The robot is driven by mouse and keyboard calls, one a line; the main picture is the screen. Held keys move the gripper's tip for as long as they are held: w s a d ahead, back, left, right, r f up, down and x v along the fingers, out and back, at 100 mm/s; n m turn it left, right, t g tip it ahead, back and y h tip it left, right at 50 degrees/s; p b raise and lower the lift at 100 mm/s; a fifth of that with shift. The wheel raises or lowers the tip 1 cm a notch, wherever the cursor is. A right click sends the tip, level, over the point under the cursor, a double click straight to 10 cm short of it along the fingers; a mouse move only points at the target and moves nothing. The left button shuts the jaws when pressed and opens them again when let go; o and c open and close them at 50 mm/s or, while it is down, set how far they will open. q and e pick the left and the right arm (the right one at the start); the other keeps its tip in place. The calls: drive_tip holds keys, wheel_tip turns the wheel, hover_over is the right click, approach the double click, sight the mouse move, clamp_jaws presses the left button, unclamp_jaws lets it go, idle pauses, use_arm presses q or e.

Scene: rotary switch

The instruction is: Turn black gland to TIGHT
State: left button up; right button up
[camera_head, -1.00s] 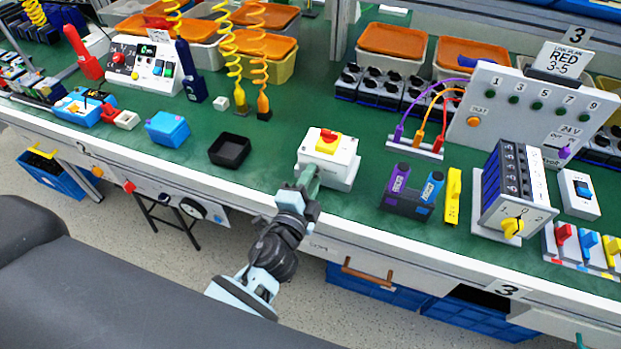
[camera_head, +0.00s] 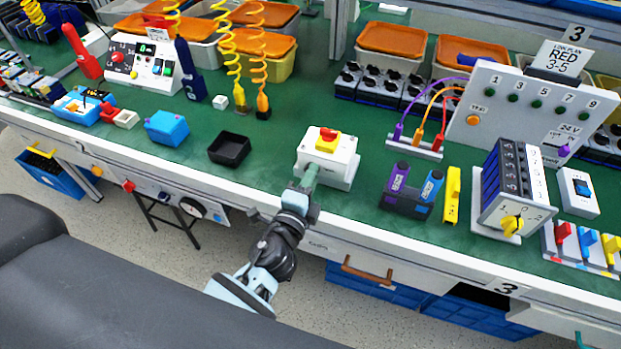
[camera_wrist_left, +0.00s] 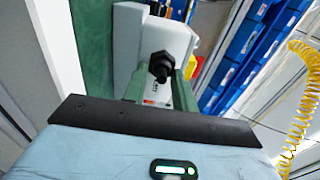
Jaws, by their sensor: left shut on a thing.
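A white box with a red and yellow rotary knob on top (camera_head: 328,162) stands near the front edge of the bench. My left gripper (camera_head: 307,180) is at its front side, reaching in from below. In the left wrist view, the black gland (camera_wrist_left: 161,66) sticks out of the white box's side wall. The green fingers of my left gripper (camera_wrist_left: 158,88) are shut on it, one on each side. The gland's far part and the marks by it are mostly hidden or too small to read. My right gripper does not show.
A black open tray (camera_head: 229,149) lies left of the box. A purple and blue block pair (camera_head: 411,190) and a yellow piece (camera_head: 452,195) stand to its right. A grey switch unit with a yellow knob (camera_head: 512,190) is further right. Green bench surface is clear between.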

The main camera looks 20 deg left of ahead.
use_arm(q)
drive_tip(key=shift+r, duration=0.1)
drive_tip(key=o, duration=1)
drive_tip(key=shift+c, duration=0.2)
drive_tip(key=shift+s+f, duration=0.2)
drive_tip(key=shift+s, duration=0.25)
drive_tip(key=s+b, duration=0.1)
drive_tip(key=s, duration=0.5)
drive_tip(key=shift+s+a+r, duration=0.15)
drive_tip(key=shift+s, duration=0.25)
